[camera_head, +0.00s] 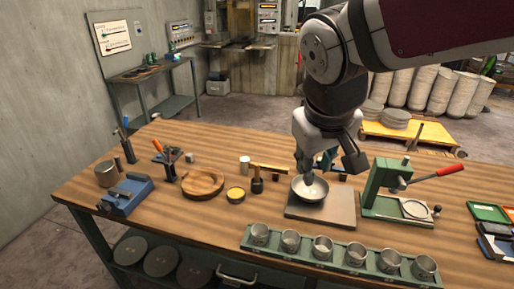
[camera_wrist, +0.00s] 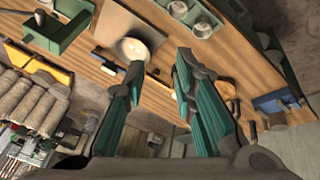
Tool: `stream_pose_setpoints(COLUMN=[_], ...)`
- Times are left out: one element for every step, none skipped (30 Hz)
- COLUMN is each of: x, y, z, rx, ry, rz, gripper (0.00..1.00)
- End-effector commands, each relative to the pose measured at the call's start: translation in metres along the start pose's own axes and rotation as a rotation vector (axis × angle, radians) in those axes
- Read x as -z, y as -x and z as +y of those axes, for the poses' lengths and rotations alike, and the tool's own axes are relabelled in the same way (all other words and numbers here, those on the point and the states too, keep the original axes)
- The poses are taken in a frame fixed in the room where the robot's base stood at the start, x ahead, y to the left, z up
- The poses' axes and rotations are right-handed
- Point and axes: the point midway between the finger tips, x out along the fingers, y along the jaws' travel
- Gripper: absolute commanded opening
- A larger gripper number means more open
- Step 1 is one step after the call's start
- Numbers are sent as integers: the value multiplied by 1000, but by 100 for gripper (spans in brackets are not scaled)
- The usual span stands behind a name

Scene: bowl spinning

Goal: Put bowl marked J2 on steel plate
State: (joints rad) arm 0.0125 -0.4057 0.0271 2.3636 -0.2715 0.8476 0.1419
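A shallow steel bowl (camera_head: 311,190) rests on a flat grey steel plate (camera_head: 335,217), towards its back left part. No marking on it can be read. In the wrist view the bowl (camera_wrist: 133,48) lies just beyond the tip of the left finger, on the plate (camera_wrist: 112,18). My gripper (camera_head: 329,168) is above the back of the bowl, pointing down. In the wrist view its two fingers (camera_wrist: 158,68) are spread apart with nothing between them. One finger partly overlaps the bowl's back rim in the head view; whether they touch is unclear.
A green rack (camera_head: 335,262) with several metal cups lies in front of the plate. A green press (camera_head: 385,187) with a red handle stands close on the right.

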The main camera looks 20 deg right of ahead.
Motion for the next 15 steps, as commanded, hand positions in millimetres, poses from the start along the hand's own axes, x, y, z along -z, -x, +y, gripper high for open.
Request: stream_pose_setpoints(x=[-13, -19, -28, -33, -38, -45, -49, -53, -56, -59, -60, -62, -63, -64, -64], y=[13, 19, 25, 30, 34, 38, 41, 43, 46, 48, 49, 50, 51, 51, 51], z=[-5, -8, -13, -16, -19, -23, -26, -28, -31, -33, -34, -36, -36, -37, -37], rx=[32, 51, 77, 95, 112, 134, 148, 160, 175, 183, 191, 198, 201, 204, 206], ry=[-19, -26, -37, -43, -49, -54, -59, -61, -64, -66, -67, -69, -69, -69, -69], rz=[29, 42, 59, 71, 82, 96, 105, 112, 121, 127, 131, 136, 138, 139, 139], gripper=[25, 25, 25, 25, 25, 25, 25, 25, 25, 25, 25, 25, 25, 25, 25])
